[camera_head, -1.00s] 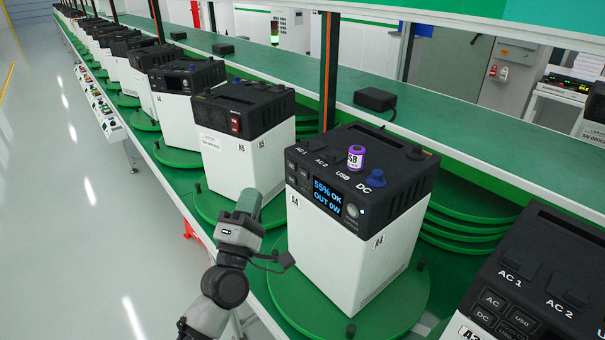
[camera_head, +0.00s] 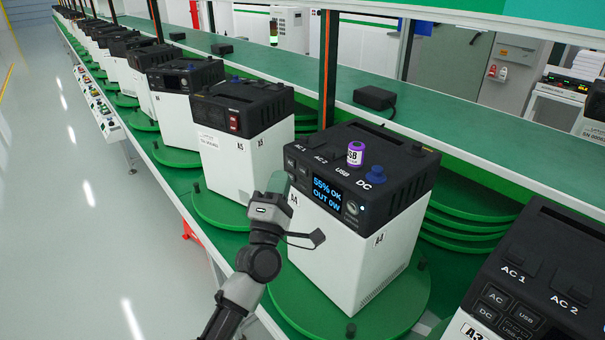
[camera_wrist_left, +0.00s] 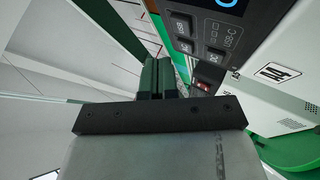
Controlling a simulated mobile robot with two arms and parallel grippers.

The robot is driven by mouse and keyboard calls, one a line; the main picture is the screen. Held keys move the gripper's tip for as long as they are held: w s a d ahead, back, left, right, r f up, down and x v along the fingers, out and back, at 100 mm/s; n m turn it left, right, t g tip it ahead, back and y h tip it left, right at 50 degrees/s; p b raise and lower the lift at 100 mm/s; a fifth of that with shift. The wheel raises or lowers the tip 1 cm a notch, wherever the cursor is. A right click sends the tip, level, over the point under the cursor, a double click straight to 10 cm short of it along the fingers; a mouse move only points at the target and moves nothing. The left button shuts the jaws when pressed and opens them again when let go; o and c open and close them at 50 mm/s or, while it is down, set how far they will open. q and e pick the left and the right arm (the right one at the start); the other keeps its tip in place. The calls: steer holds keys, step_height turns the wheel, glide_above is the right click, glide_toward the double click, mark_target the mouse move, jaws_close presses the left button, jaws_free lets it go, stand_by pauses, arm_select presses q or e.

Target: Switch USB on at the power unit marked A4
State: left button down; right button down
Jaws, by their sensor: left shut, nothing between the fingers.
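The power unit marked A4 (camera_head: 345,255) stands on a green turntable (camera_head: 405,310), white below and black on top. Its lit screen (camera_head: 327,196) reads 55% OK and OUT 0W. A purple cylinder (camera_head: 356,153) with a USB label stands on its top. In the left wrist view the unit's front panel (camera_wrist_left: 200,40) shows several small buttons, tilted in the picture, and the A4 label (camera_wrist_left: 280,76). My left gripper (camera_head: 276,184) is shut and empty, just in front of the panel's left end; its fingers also show in the wrist view (camera_wrist_left: 158,75). My right gripper is not in view.
Unit A5 (camera_head: 232,165) stands close behind on the left, and unit A3 (camera_head: 545,290) at the lower right. A black box (camera_head: 375,98) lies on the green shelf (camera_head: 450,125) behind. The floor (camera_head: 60,220) to the left is clear.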

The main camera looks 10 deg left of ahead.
arm_select(q)
steer(key=shift+w+d, duration=0.5)
steer(key=shift+w, duration=0.05)
steer(key=shift+w, duration=0.1)
stand_by(1.7)
steer(key=shift+w+d, duration=0.25)
steer(key=shift+w+d+b, duration=0.15)
steer(key=shift+w+b, duration=0.05)
steer(key=shift+b, duration=0.2)
stand_by(0.5)
stand_by(0.3)
steer(key=shift+s+a, duration=0.45)
steer(key=shift+s, duration=0.15)
steer(key=shift+s+a+p, duration=0.4)
steer(key=shift+s+a, duration=0.4)
steer(key=shift+s, duration=0.2)
steer(key=shift+s+a+p, duration=0.35)
steer(key=shift+s+a, duration=0.4)
steer(key=shift+s, duration=0.2)
